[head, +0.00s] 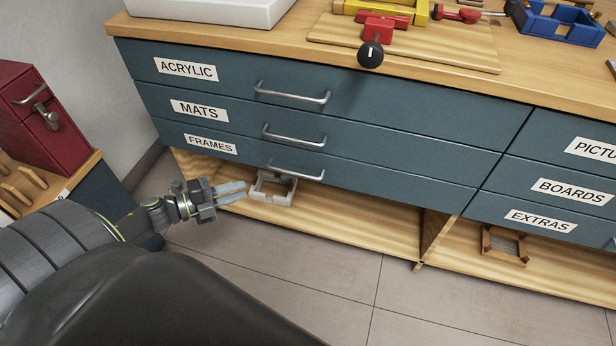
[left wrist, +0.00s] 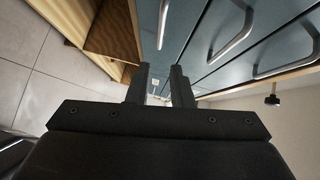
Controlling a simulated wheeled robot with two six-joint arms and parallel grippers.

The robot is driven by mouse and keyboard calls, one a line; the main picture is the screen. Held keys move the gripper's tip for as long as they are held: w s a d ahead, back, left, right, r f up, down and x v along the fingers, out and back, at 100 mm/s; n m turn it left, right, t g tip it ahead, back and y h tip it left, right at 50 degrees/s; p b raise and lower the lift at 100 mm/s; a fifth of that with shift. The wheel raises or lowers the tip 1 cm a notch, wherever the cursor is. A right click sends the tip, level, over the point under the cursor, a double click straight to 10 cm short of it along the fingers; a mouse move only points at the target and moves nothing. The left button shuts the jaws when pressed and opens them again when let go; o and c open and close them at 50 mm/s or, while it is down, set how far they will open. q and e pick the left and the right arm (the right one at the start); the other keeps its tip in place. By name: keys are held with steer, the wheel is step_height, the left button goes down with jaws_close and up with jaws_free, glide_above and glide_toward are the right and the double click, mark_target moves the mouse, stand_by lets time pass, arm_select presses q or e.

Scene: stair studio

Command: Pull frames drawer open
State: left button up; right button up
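The frames drawer (head: 255,162) is the lowest blue-grey drawer in the left stack, labelled FRAMES. Its front looks flush with the drawers above, so it appears shut. Its silver bar handle (head: 296,174) is free of any gripper. My left gripper (head: 243,191) is in front of the cabinet, left of and a little below that handle, apart from it. In the left wrist view its two fingers (left wrist: 160,70) stand apart with nothing between them, and the nearest bar handle (left wrist: 162,24) shows above the fingertips. My right gripper is not in view.
The mats drawer (head: 230,119) and acrylic drawer (head: 225,72) above have similar handles. Below is an open shelf (head: 350,222) with a pale frame (head: 272,190). A red box (head: 40,120) stands at the left. The floor (head: 320,280) in front looks clear.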

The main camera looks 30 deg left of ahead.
mark_target(295, 174)
arm_select(q)
steer(key=shift+b+x, duration=0.6)
steer(key=shift+x, duration=7.85)
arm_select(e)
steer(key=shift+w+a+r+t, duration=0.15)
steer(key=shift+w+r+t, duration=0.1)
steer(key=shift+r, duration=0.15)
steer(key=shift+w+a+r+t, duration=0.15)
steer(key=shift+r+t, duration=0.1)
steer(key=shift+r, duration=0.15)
arm_select(q)
steer(key=shift+c, duration=0.4)
jaws_close()
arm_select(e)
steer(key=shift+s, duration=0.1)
